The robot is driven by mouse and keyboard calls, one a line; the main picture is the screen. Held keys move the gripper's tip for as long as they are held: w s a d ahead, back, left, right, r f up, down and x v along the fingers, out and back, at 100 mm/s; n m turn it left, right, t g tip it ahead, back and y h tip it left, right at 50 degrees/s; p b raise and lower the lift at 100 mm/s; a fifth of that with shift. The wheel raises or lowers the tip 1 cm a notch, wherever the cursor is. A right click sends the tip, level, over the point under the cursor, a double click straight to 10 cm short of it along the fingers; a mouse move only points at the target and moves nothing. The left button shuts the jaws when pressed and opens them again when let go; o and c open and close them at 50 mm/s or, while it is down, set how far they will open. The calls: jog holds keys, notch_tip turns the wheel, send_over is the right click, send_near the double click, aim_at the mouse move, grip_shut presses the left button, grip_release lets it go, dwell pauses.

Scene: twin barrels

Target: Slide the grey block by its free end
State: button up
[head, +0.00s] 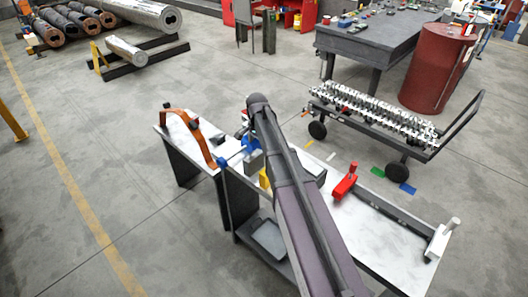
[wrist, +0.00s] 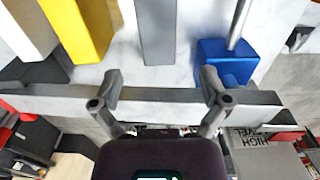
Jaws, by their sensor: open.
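In the wrist view the grey block (wrist: 155,32) is a long bar on the pale bench top. Its near end lies just ahead of my gripper (wrist: 160,76), and its other end runs out of the top of the picture. My gripper is open and empty, with one finger to each side of the line of the block. The fingers appear apart from it. In the head view a grey block (head: 253,161) shows partly beside my arm, which hides my gripper.
In the wrist view a yellow block (wrist: 76,30) stands left of the grey block and a blue block (wrist: 228,60) with a metal rod stands right. In the head view an orange arch (head: 193,128) and red clamp (head: 346,182) stand on the bench.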

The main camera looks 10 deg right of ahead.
jog(key=shift+r+p, duration=2.65)
jog(key=shift+r, duration=0.25)
jog(key=s+f+n+b, duration=0.4)
jog(key=s+f+b, duration=0.1)
jog(key=s, duration=0.5)
jog(key=s+f+n+b, duration=0.5)
jog(key=s, duration=0.6)
jog(key=shift+f+n+b, duration=0.25)
jog(key=shift+n+b, duration=0.05)
jog(key=s+n, duration=0.1)
jog(key=s, duration=0.2)
jog(key=shift+s+n, duration=0.1)
jog(key=shift+n, duration=0.2)
